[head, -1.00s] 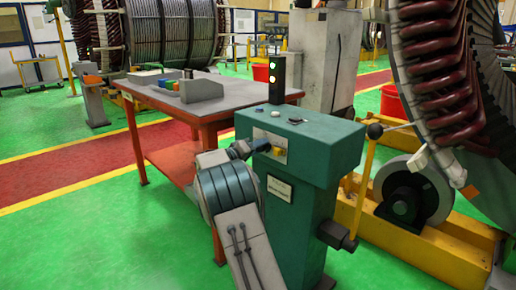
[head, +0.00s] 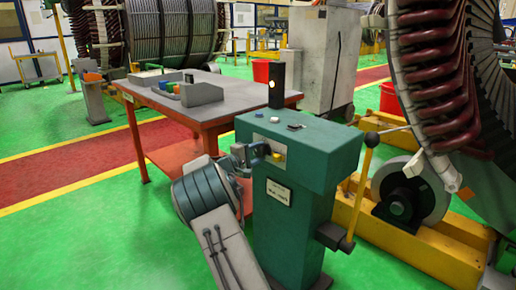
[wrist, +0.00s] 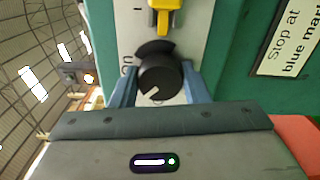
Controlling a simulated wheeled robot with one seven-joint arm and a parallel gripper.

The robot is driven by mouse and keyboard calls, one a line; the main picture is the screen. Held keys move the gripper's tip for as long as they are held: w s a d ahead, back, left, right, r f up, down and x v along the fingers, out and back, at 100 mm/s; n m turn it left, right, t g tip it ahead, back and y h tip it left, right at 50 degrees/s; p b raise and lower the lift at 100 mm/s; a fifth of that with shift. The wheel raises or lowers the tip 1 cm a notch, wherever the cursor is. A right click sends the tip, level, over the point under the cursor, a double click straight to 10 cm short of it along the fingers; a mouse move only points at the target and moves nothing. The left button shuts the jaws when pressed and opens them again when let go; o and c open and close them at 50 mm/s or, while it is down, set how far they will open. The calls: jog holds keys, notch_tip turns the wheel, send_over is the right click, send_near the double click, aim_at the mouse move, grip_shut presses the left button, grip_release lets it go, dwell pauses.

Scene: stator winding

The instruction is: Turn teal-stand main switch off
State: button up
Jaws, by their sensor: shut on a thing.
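The teal stand (head: 285,230) stands in the middle of the head view. Its black round main switch (wrist: 160,76) shows in the wrist view on a pale front plate. A white pointer mark on it faces down in that picture, and partly hidden lettering ending in "n" is at its left. My gripper (head: 250,154) is at the stand's front plate, its two blue fingers shut on the switch from both sides. In the head view the gripper mostly hides the switch. A yellow switch (wrist: 165,8) sits beside it.
A red-framed table (head: 185,105) with small bins stands behind left. A hand lever (head: 360,185) is on the stand's right side. The large wound stator (head: 440,80) and its yellow frame are at the right. Green floor is free at the left.

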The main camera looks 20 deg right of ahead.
jog(key=n+p, duration=0.2)
jog(key=n, duration=0.1)
jog(key=n+p, duration=0.1)
jog(key=p, duration=0.1)
jog(key=shift+r+n, duration=0.3)
jog(key=n+p, duration=0.3)
jog(key=shift+f+n+p, duration=0.15)
jog(key=shift+n+p, duration=0.2)
jog(key=shift+n, duration=0.05)
jog(key=o, duration=1)
jog(key=shift+c, duration=0.2)
jog(key=shift+a, duration=0.15)
jog(key=p+v, duration=0.1)
jog(key=v, duration=1.2)
jog(key=shift+a, duration=0.3)
jog(key=shift+s, duration=0.1)
